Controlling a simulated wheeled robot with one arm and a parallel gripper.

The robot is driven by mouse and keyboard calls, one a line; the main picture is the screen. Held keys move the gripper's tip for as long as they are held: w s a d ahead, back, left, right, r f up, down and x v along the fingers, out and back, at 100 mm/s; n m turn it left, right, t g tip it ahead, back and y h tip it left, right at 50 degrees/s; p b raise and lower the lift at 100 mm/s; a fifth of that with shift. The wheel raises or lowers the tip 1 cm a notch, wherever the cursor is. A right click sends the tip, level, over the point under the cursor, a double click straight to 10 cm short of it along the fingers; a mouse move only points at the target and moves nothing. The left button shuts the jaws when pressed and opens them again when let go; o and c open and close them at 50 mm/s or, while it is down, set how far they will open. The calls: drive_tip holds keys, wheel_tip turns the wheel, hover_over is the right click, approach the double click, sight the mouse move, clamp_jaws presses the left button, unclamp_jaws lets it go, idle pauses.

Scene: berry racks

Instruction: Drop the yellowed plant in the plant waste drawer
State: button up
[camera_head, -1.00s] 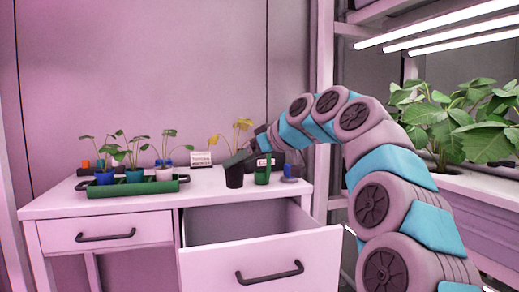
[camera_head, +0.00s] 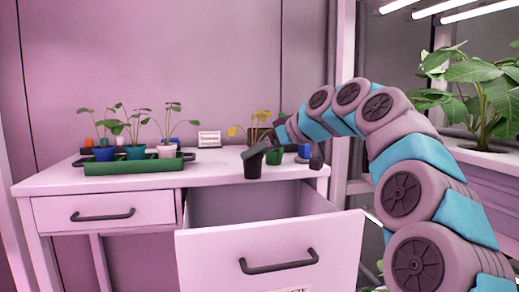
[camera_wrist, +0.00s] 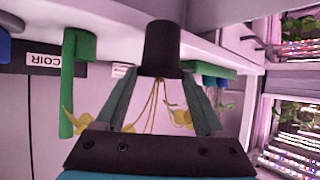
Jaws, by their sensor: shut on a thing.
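The yellowed plant, with drooping yellow leaves (camera_head: 262,115), stands in a black pot (camera_head: 252,168). My gripper (camera_head: 262,150) is shut on it; in the wrist view the fingers (camera_wrist: 160,85) close in just at the black pot (camera_wrist: 162,45), with thin yellow stems and leaves (camera_wrist: 178,115) between and beside them. In the head view the pot appears upright at the desk's front edge, above the back of the open drawer (camera_head: 270,252). I cannot tell its exact height. A label at the drawer's bottom is mostly cut off.
A green tray (camera_head: 135,165) with several potted seedlings stands on the desk (camera_head: 60,182) at left. A white sign (camera_head: 209,139) is behind. A green object (camera_head: 274,154) and a blue cup (camera_head: 304,151) are close to my gripper. A shut drawer (camera_head: 105,210) is at left.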

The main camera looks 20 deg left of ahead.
drive_tip(key=shift+f, duration=0.2)
drive_tip(key=o, duration=1.4)
drive_tip(key=v, duration=0.7)
drive_tip(key=shift+s+d+r, duration=0.15)
drive_tip(key=shift+s+d, duration=0.05)
drive_tip(key=shift+d, duration=0.15)
